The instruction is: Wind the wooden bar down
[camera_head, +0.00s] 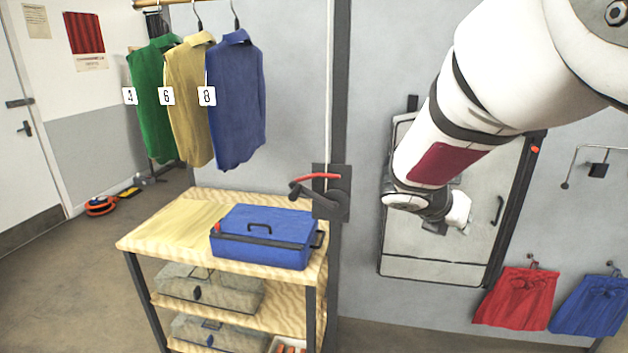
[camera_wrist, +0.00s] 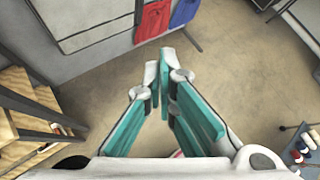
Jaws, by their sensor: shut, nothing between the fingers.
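The wooden bar (camera_head: 148,4) shows only as a short piece at the top edge of the head view. A green shirt (camera_head: 153,100), a tan shirt (camera_head: 190,100) and a blue shirt (camera_head: 236,100) hang below it with number tags. A dark crank (camera_head: 312,197) is mounted on a dark plate (camera_head: 333,207) on the post, with a red curved part above its arm. A pale cord (camera_head: 329,90) runs up from it. My gripper (camera_head: 462,213) is right of the crank, apart from it, in front of a pale wall panel. The wrist view shows its fingers (camera_wrist: 165,62) shut and empty.
A wooden shelf unit (camera_head: 165,235) with a blue case (camera_head: 255,250) on top stands below the crank. A red garment (camera_head: 515,298) and a blue garment (camera_head: 594,305) hang low at right. The floor (camera_wrist: 235,80) below my gripper looks clear.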

